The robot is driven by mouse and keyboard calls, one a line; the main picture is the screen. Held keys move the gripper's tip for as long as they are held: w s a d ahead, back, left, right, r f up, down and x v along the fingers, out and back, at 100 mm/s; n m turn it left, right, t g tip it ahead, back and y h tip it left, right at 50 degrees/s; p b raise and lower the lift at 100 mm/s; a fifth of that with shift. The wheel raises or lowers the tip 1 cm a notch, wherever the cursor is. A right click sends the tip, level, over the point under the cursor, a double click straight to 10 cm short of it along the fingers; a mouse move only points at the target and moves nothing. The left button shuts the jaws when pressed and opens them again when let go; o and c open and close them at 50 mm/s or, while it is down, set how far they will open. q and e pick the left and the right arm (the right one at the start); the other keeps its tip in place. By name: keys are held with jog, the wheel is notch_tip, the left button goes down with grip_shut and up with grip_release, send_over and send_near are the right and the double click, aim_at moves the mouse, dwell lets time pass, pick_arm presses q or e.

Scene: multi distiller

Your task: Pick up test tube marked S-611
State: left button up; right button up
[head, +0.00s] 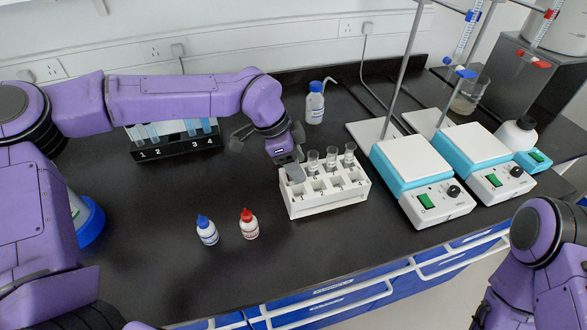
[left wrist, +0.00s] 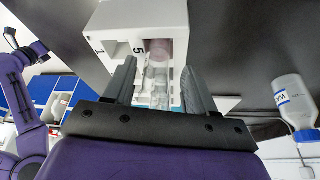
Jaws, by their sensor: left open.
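A white rack (head: 325,198) stands on the dark bench, with clear test tubes (head: 331,158) upright in its back row. No S-611 marking is legible. My left gripper (head: 270,156) is at the rack's back left corner, with one grey finger near the left end of the back row. In the left wrist view its open fingers (left wrist: 158,80) lie either side of a clear tube (left wrist: 157,84) by the rack's number 5. Whether they touch it, I cannot tell. My right arm is at the lower right; its gripper does not show.
A black rack (head: 175,145) with bluish tubes stands behind left. A blue-capped bottle (head: 315,104) is behind the white rack. Blue-capped (head: 207,231) and red-capped (head: 249,225) dropper bottles stand in front left. Hotplate stirrers (head: 423,180) with stands are on the right.

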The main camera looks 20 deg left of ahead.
pick_arm(q)
jog(key=shift+s+d+f, duration=0.1)
jog(key=shift+f, duration=0.15)
jog(key=shift+s+r, duration=0.15)
jog(key=shift+s, duration=0.1)
jog(key=shift+w, duration=0.15)
grip_shut()
